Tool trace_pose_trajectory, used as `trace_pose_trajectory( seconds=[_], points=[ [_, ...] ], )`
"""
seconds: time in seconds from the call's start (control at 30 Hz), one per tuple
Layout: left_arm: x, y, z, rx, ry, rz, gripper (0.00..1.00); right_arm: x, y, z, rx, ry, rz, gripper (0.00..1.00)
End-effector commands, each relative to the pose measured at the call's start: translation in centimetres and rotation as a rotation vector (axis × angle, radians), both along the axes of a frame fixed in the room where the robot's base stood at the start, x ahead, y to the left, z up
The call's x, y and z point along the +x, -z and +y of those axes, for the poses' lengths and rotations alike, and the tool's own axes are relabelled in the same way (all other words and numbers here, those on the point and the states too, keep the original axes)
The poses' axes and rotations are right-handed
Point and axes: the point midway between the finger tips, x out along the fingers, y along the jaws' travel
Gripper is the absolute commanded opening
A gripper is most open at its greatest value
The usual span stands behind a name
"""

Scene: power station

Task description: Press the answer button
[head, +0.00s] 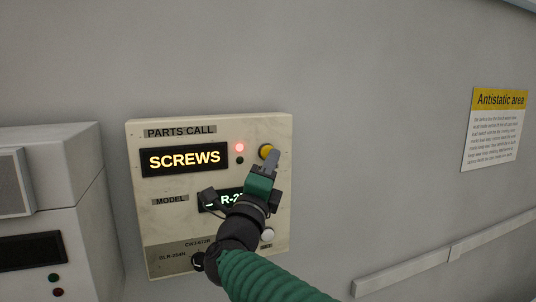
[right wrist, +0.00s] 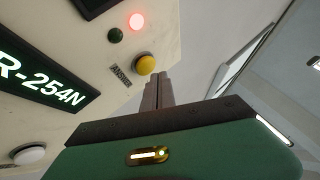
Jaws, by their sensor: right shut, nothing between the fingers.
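The parts call panel (head: 215,128) is fixed to the grey wall and its display reads "SCREWS". A yellow round button (head: 265,151) sits at its upper right; in the right wrist view the yellow button (right wrist: 145,65) has the label "ANSWER" (right wrist: 121,75) beside it. My right gripper (head: 270,157) is shut and empty, with its fingertips at the yellow button in the head view. In the right wrist view the fingertips (right wrist: 157,82) are close beside the button; I cannot tell whether they touch it. My left gripper is not in view.
A red lamp (head: 239,147) glows above a dark green one (head: 240,160). A white button (head: 267,234) is low on the panel, and a model display (right wrist: 38,82) reads "R-254N". A grey cabinet (head: 75,165) stands at left. An antistatic sign (head: 497,130) and a rail (head: 450,255) are at right.

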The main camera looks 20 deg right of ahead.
Motion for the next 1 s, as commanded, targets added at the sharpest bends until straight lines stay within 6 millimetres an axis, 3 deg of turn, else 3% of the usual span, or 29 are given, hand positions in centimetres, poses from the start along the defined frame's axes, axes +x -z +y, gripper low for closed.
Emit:
trace_pose_trajectory(
  seconds=[1.0],
  points=[
    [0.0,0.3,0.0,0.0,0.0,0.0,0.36,0.94,-0.14,-0.09,0.0,0.0,0.0,0.0]
  ],
)
